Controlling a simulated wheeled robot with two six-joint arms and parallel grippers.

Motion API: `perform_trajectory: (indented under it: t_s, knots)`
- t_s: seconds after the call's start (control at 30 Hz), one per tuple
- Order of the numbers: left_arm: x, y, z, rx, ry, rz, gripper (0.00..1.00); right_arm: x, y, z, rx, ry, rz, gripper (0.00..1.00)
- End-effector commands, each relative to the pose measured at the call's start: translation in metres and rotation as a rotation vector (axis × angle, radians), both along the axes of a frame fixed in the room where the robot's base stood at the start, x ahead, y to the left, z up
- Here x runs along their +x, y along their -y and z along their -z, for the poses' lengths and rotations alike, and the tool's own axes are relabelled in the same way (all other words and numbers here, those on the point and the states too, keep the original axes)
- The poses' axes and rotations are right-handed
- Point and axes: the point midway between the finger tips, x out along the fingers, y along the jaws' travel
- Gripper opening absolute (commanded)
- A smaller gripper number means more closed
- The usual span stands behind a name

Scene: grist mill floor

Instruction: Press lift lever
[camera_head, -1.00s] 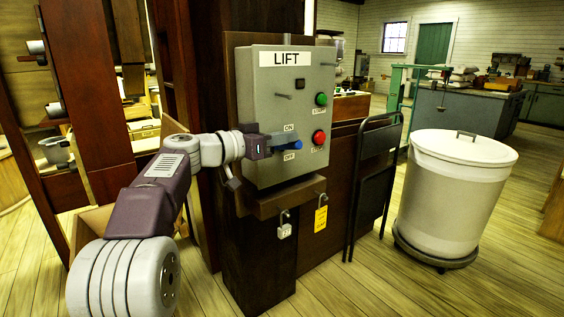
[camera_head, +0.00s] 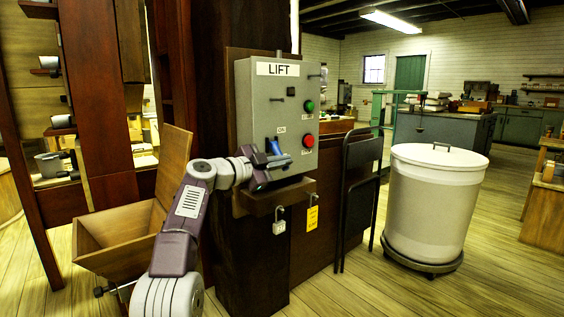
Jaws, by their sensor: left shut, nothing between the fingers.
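The grey LIFT control box (camera_head: 258,104) is fixed to a dark wooden post. Its blue lever (camera_head: 274,147) shows at the lower front, tilted upward below the ON label. My left gripper (camera_head: 287,161) is shut and empty at the box's lower front, just below the lever. I cannot tell whether it touches the lever. The gripper hides the OFF label and the lever's lower part. My right gripper is out of view.
A green button (camera_head: 310,106) and a red button (camera_head: 308,141) sit on the box's right side. Padlocks and a yellow tag (camera_head: 312,217) hang below. A folded black chair (camera_head: 360,190), a white lidded bin (camera_head: 432,210) and a wooden hopper (camera_head: 120,240) stand nearby.

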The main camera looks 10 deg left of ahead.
Motion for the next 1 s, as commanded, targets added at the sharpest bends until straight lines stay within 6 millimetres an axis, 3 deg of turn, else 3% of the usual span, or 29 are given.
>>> perform_trajectory:
  t_s: [0.33,1.0]
  knots:
    - [0.004,-0.005,0.016,0.071,0.057,-0.001,0.00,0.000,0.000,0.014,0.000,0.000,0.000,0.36]
    - [0.006,-0.007,0.019,0.071,0.052,-0.002,0.00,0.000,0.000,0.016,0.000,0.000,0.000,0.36]
